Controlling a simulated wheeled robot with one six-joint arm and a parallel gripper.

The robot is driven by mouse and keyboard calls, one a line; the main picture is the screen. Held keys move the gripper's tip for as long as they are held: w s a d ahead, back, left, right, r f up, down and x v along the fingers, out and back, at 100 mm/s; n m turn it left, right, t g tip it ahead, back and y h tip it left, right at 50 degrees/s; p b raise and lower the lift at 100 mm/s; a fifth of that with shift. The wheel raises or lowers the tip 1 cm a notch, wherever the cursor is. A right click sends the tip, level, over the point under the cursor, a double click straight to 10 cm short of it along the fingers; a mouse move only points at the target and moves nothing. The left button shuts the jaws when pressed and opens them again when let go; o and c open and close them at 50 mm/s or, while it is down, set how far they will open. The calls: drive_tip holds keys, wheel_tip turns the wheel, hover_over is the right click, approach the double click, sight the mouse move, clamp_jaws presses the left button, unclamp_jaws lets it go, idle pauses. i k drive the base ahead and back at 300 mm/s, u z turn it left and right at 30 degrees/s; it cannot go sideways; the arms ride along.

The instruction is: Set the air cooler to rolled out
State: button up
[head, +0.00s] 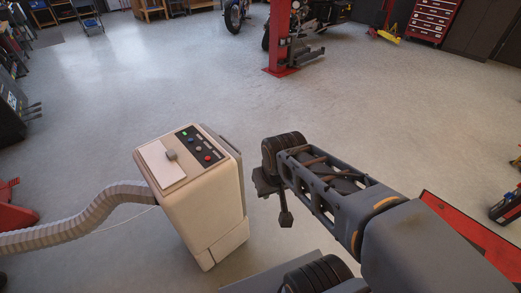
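The air cooler (217,205) appears to be the beige upright box standing on the floor left of centre. Its top has a dark control strip (200,147) with a lit green indicator and coloured buttons, and a pale panel with a small grey knob (171,155). A thick ribbed hose (75,221) runs from its left side out of the picture. My gripper (285,220) hangs at the end of my arm, just right of the cooler and apart from it in the picture. Its fingers are too small and dark to tell open from shut.
A red lift post (279,40) stands at the back with motorcycles near it. A red tool chest (431,19) is at the back right. A red-edged object (470,235) lies at the right. The grey floor (150,80) behind the cooler is clear.

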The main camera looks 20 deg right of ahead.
sight(207, 208)
drive_tip(key=z, duration=0.7)
drive_tip(key=k, duration=0.95)
drive_tip(key=z, duration=0.8)
drive_tip(key=i, duration=1.05)
drive_tip(key=u, duration=1)
drive_tip(key=i, duration=0.9)
drive_tip(key=u, duration=1.3)
drive_tip(key=i, duration=0.25)
drive_tip(key=u, duration=0.25)
